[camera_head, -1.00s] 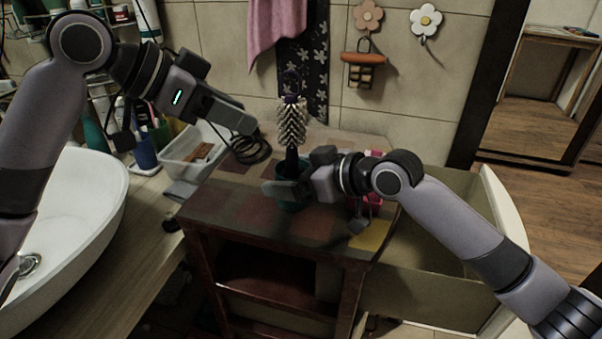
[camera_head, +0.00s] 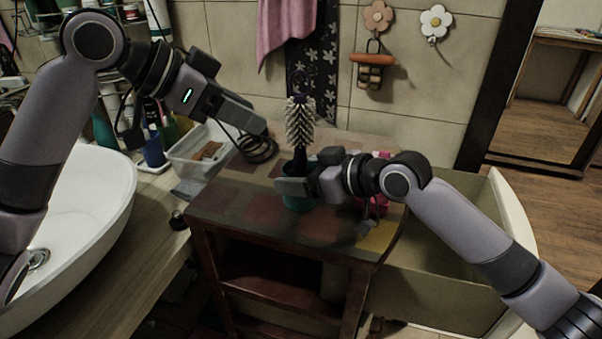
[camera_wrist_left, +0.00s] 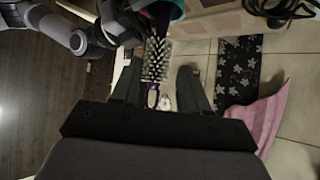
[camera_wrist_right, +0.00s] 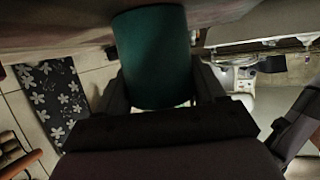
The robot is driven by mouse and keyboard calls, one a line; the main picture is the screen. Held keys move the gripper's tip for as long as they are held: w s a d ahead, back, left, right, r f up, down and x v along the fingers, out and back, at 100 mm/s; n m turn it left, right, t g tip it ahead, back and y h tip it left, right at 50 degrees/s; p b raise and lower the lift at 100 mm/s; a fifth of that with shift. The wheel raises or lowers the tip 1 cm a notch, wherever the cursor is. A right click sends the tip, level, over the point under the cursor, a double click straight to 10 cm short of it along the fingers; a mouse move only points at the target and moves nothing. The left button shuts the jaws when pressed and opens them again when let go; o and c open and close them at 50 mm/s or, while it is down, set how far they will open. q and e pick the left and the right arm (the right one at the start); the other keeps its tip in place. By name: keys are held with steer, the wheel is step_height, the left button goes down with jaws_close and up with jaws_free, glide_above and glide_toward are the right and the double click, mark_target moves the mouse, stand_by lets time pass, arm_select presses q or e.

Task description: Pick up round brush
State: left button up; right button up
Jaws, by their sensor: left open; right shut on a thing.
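The round brush (camera_head: 300,123) stands upright, bristles up, with its dark handle down in a teal cup (camera_head: 297,200) on a small wooden cabinet. My right gripper (camera_head: 292,186) is shut on the cup; in the right wrist view the cup (camera_wrist_right: 151,58) fills the space between the fingers. My left gripper (camera_head: 262,122) is open and empty, just left of the brush's bristle head. In the left wrist view the brush (camera_wrist_left: 156,62) shows between and beyond the open fingers, apart from them. The lower handle is hidden inside the cup.
The cabinet top (camera_head: 240,205) bears pink items (camera_head: 376,200) right of the cup. A clear bin (camera_head: 200,150) and a coiled black cable (camera_head: 258,148) lie behind left.

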arm_select(q)
steer(key=o, duration=0.4)
steer(key=shift+d, duration=0.1)
steer(key=shift+o, duration=0.2)
steer(key=m+t+y, duration=1)
steer(key=m+t, duration=0.3)
steer(key=m, duration=1)
glide_toward(300, 95)
steer(key=shift+w+a+f, duration=0.1)
steer(key=shift+w+f, duration=0.1)
steer(key=shift+w, duration=1.45)
steer(key=shift+w+a+f, duration=0.1)
steer(key=shift+w+f, duration=0.1)
steer(key=shift+w, duration=1.5)
steer(key=shift+w+f, duration=0.2)
steer(key=shift+w, duration=1.45)
